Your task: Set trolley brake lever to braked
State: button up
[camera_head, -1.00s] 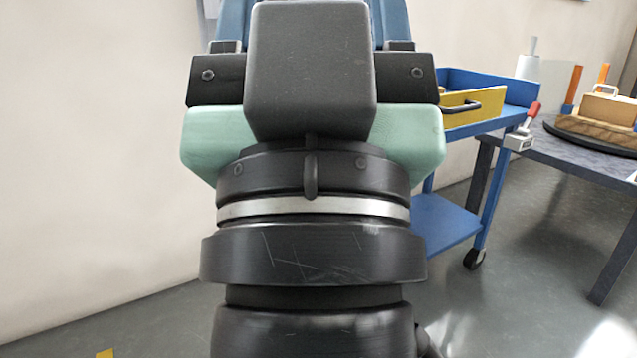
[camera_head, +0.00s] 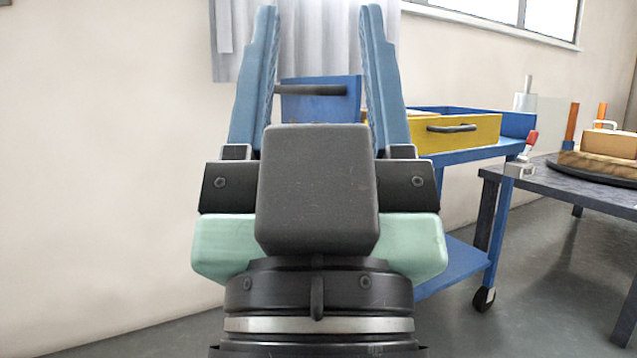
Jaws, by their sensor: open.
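The blue trolley (camera_head: 465,262) stands ahead and to the right, partly hidden behind my gripper (camera_head: 318,14). My gripper points away from the camera, with its two blue fingers wide apart and nothing held between them. A dark horizontal bar (camera_head: 311,90) shows between the fingers, in front of a blue panel (camera_head: 315,108) at the trolley's left end. I cannot tell whether this bar is a push handle or the brake lever. One black caster (camera_head: 484,298) shows at the trolley's lower right. No brake lever can be clearly made out there.
A yellow drawer (camera_head: 480,135) with a black handle sits on the trolley top. A dark table (camera_head: 590,197) stands at right, with a red-handled clamp (camera_head: 528,142) at its edge and boxes (camera_head: 608,145) on it. Open floor lies at lower right.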

aim_at(531, 141)
jog(key=l+u, duration=0.5)
jog(key=l, duration=0.75)
jog(key=k, duration=0.1)
